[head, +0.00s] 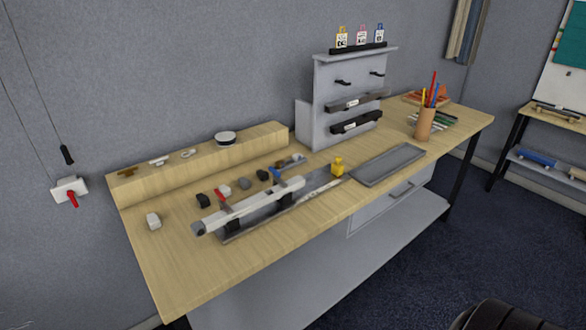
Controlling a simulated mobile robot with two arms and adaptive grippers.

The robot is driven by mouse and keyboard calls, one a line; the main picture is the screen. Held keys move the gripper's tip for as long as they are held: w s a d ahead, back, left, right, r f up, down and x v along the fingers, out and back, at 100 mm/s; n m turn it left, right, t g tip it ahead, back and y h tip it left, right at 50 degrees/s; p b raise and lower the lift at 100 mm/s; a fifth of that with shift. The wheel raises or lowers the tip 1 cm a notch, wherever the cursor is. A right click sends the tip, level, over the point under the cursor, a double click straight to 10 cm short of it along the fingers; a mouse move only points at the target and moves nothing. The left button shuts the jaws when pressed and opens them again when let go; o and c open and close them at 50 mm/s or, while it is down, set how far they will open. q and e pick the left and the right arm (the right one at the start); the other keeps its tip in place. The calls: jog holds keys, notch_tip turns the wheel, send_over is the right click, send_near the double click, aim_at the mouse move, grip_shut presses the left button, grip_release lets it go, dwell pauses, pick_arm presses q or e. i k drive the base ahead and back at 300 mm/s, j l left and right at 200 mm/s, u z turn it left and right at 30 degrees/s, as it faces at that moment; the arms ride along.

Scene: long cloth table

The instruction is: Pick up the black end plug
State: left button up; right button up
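Several small parts lie on the wooden workbench (180,270) behind a long white tube (250,204) held in a dark fixture. Among them are a black blocky piece (203,200) near the tube's left end and a black piece (262,175) farther right. Either could be the black end plug; they are too small to tell. A dark grey rounded piece (244,183) lies between them. The tube's near left end (198,229) also looks dark. Neither of my grippers is in view.
A white block (153,220) sits at the left. A wooden ledge (220,150) runs along the back. A yellow object (338,166), a grey tray (388,164) and a pencil cup (425,124) stand right. The front left bench top is clear.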

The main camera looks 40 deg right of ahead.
aim_at(262, 175)
jog(key=z, duration=1)
